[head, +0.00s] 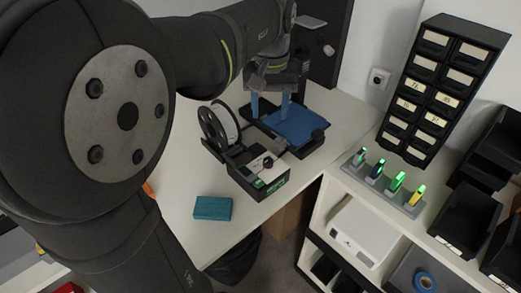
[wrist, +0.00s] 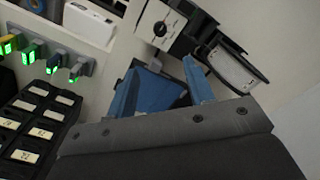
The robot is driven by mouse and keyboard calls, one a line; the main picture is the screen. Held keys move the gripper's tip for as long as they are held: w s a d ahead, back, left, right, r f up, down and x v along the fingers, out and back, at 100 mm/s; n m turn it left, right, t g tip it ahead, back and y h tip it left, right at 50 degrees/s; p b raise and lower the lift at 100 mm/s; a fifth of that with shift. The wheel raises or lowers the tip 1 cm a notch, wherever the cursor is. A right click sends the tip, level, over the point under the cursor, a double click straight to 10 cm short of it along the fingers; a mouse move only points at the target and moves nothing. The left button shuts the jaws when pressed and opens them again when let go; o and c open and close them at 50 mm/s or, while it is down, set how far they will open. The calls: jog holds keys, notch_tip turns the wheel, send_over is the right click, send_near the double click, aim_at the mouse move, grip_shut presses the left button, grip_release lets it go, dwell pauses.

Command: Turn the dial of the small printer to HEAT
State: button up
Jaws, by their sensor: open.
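The small printer (head: 252,180) is a dark box with a pale top panel and green-lit display, on the white table. Its round black dial (head: 268,162) is on that panel. In the wrist view the printer's pale panel (wrist: 158,14) and dial (wrist: 160,29) show at the top, beyond the fingertips. The dial's setting and labels are too small to read. My gripper (head: 271,112) is open and empty, with blue fingers over a blue plate in a black tray, behind the printer and apart from the dial. It also shows in the wrist view (wrist: 161,68).
A spool (head: 220,125) stands left of the printer. The blue plate (head: 300,124) lies behind it. A teal block (head: 212,208) lies in front. To the right are a rack of green-lit items (head: 383,182) and a black drawer cabinet (head: 440,85). The table's front left is mostly clear.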

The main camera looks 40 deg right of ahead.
aim_at(268, 160)
notch_tip(268, 160, down, 17)
jog(key=shift+r, duration=0.2)
jog(key=shift+c, duration=0.2)
jog(key=c, duration=0.9)
